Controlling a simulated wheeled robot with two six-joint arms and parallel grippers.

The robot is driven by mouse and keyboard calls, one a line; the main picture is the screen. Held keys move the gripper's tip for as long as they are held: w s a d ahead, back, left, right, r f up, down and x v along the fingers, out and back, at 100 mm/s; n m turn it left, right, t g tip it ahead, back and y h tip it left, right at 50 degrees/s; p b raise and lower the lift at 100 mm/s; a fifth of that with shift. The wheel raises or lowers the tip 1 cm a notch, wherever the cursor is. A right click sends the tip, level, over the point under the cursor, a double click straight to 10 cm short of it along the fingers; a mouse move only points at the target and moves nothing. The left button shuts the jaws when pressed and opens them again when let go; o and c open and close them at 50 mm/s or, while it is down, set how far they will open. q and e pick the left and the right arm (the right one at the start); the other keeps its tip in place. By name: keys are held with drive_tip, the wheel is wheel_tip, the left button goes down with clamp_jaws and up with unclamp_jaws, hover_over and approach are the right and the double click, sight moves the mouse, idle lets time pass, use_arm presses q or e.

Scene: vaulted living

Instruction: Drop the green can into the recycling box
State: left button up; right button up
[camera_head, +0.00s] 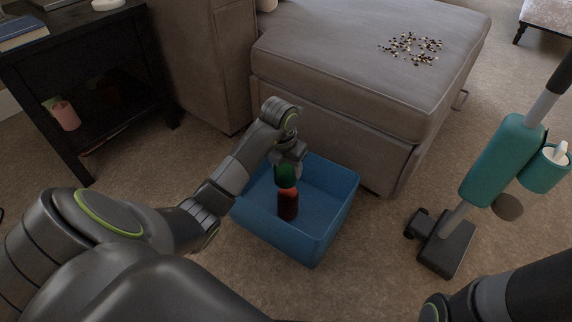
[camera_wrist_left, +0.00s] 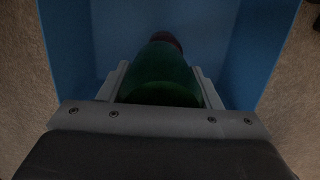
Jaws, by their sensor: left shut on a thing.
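The green can (camera_head: 286,176) is held upright in my left gripper (camera_head: 287,160), over the blue recycling box (camera_head: 335,212). The can fills the space between the fingers in the left wrist view (camera_wrist_left: 160,75), with the blue box walls (camera_wrist_left: 262,45) around it. A red can (camera_head: 288,204) shows directly below the green can, inside the box outline. I cannot tell whether the two cans touch. The left gripper is shut on the green can. My right arm shows at the lower right, but its fingers are out of view.
The grey sofa (camera_head: 335,95) stands just behind the box, with small dark and pale bits (camera_head: 412,48) on its seat. A teal vacuum (camera_head: 497,165) stands at the right. A black side table (camera_head: 75,75) is at the left.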

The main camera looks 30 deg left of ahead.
use_arm(q)
drive_tip(key=o, duration=1)
drive_tip(key=shift+r, duration=0.15)
